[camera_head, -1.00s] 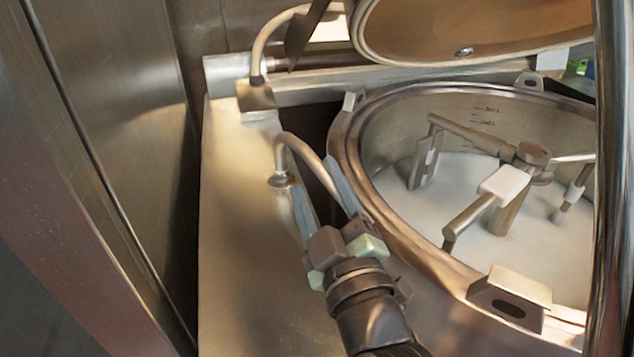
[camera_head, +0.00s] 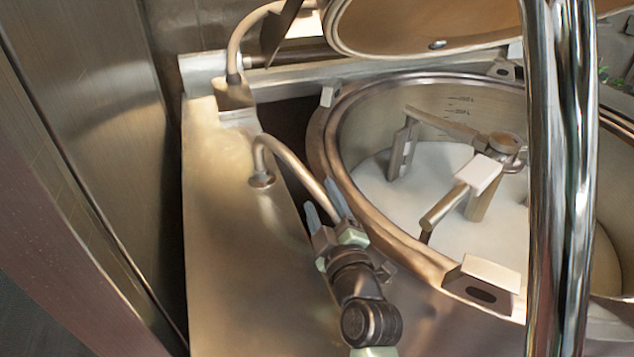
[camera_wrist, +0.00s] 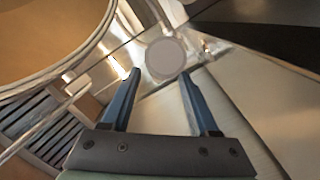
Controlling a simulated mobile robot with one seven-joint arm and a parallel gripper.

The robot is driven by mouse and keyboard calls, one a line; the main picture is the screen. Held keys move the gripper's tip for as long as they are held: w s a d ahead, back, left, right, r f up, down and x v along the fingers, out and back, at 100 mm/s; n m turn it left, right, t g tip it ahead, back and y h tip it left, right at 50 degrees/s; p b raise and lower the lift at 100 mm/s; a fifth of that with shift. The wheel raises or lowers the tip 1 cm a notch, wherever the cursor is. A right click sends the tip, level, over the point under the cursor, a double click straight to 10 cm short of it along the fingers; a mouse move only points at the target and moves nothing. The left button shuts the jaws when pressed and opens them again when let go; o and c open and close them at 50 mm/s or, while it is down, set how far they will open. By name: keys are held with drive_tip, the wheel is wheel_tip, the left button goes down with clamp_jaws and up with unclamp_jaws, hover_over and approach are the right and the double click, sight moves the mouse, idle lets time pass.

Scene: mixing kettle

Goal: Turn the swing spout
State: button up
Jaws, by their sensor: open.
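The swing spout (camera_head: 288,160) is a thin curved metal pipe. It rises from a round collar on the flat metal deck left of the kettle and arches down to the right, toward the kettle rim. My gripper (camera_head: 324,200) is open, with its two blue-grey fingers at the lower part of the spout. The spout's far end is hidden at the fingers, and I cannot tell whether they touch it. In the wrist view, the open fingers (camera_wrist: 156,82) have a round grey disc (camera_wrist: 166,58) between and beyond their tips; I cannot tell what it is.
The open kettle (camera_head: 330,170) holds white contents and a mixing arm (camera_head: 505,145). Its raised lid (camera_head: 420,25) is above. A shiny upright pole (camera_head: 560,200) blocks part of the right side. A metal wall (camera_head: 90,110) stands left. The deck (camera_head: 225,240) is clear.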

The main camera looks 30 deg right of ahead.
drive_tip(key=shift+p+x, duration=0.4)
drive_tip(key=shift+x, duration=1.3)
clamp_jaws()
